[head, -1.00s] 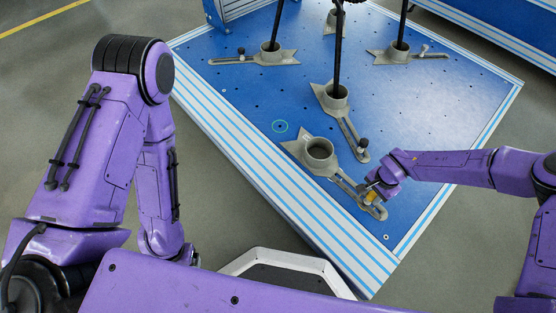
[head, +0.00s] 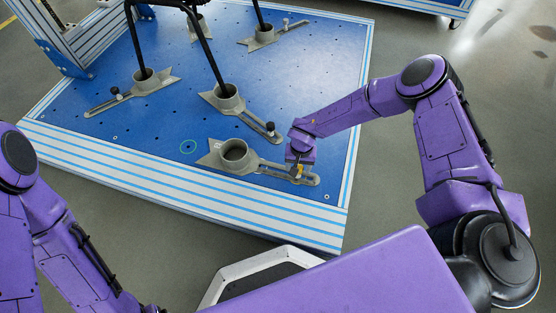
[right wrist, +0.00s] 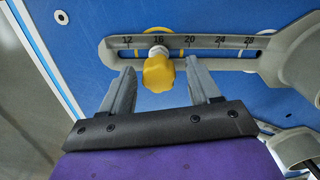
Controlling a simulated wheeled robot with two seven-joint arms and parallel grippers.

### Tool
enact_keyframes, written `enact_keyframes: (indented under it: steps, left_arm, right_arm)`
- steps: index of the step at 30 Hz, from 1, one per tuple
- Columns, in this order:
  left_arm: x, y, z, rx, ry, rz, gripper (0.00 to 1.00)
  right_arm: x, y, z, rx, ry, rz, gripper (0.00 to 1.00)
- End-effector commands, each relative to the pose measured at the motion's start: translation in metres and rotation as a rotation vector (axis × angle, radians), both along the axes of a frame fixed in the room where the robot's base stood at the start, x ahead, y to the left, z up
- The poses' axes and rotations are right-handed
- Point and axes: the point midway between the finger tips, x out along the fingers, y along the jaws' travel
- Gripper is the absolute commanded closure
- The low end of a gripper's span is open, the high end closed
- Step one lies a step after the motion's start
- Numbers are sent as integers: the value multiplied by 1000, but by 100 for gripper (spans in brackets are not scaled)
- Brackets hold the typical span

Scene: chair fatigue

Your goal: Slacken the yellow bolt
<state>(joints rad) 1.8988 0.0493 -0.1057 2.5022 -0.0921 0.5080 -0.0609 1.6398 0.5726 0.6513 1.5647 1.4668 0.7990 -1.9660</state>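The yellow bolt (right wrist: 158,74) has a lobed knob and stands in the slot of a grey arm (right wrist: 230,42) with a number scale, near the 16 mark. In the head view the yellow bolt (head: 299,169) is small and partly covered by my right gripper (head: 299,163). In the right wrist view my right gripper (right wrist: 159,68) is open. Its two fingers stand on either side of the knob, with a visible gap on each side. My left gripper is out of view; only part of the left arm shows at the lower left.
The grey arm belongs to an empty round cup (head: 234,151) on the blue platform (head: 110,140). Other cups with dark knobs hold black chair legs (head: 207,50) behind it.

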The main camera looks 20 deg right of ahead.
Motion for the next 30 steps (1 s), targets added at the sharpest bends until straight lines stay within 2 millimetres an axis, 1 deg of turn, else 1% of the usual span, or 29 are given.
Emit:
enact_keyframes:
  steps: [2,7,9,21,23,27,30]
  left_arm:
    - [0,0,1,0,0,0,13]
    - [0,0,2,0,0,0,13]
    - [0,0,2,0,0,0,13]
    - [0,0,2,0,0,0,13]
    - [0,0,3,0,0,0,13]
    - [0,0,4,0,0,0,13]
    - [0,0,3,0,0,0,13]
  right_arm:
    - [-1,0,0,0,1,-53,38]
    - [-1,-1,0,0,3,-310,38]
    - [-1,-1,-1,0,2,-351,38]
    - [-1,-1,0,0,2,-364,38]
    - [-1,-1,0,1,3,-434,38]
    - [-2,-1,0,0,2,-649,38]
    - [-2,-1,0,0,3,-704,38]
